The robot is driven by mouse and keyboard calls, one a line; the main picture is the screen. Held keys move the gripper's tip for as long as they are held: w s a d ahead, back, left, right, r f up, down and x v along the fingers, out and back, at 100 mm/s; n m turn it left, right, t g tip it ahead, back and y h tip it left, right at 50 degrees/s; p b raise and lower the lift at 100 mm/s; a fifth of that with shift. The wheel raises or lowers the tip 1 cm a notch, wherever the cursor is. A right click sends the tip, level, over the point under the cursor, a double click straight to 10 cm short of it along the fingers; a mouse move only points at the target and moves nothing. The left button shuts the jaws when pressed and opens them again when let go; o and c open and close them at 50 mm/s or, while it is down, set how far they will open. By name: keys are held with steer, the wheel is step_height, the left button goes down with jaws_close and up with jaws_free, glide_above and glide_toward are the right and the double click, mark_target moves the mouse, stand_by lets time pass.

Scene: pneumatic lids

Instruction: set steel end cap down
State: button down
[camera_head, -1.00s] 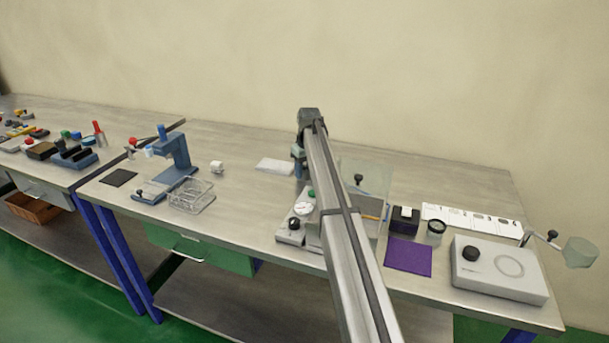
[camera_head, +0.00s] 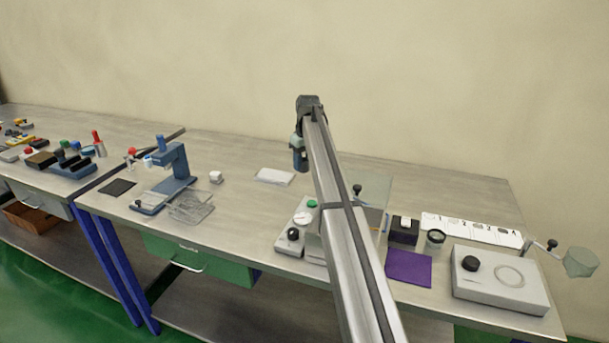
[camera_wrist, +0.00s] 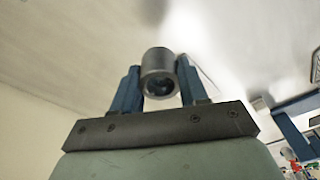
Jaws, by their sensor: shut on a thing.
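The steel end cap (camera_wrist: 158,72) is a short grey metal cylinder with a dark hollow end facing the camera in the wrist view. My gripper (camera_wrist: 156,84) is shut on it, with one blue finger on each side. In the head view my gripper (camera_head: 300,160) hangs above the back half of the bench, just right of a white flat pad (camera_head: 274,176). The cap cannot be made out in the head view.
Below and right of my gripper stands a grey unit with a gauge and green knob (camera_head: 303,217). A clear box (camera_head: 373,190) stands beside it, partly behind my arm. A blue press (camera_head: 174,168) and clear tray (camera_head: 190,207) are left. The back of the bench is mostly clear.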

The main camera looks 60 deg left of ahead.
step_height(320, 180, up, 4)
steer(key=w+d, duration=0.2)
steer(key=w, duration=0.1)
steer(key=shift+m, duration=0.4)
steer(key=d+r, duration=0.1)
steer(key=d, duration=0.5)
steer(key=d+r, duration=0.1)
steer(key=d, duration=0.6)
steer(key=s+d+r, duration=0.1)
steer(key=d, duration=0.6)
steer(key=shift+r, duration=0.15)
steer(key=s+d+f+n, duration=0.2)
steer(key=s+d, duration=0.2)
steer(key=d, duration=0.6)
steer(key=f, duration=1)
steer(key=shift+a, duration=0.2)
steer(key=shift+r, duration=0.1)
steer(key=shift+d+f, duration=0.1)
steer(key=shift+f, duration=0.35)
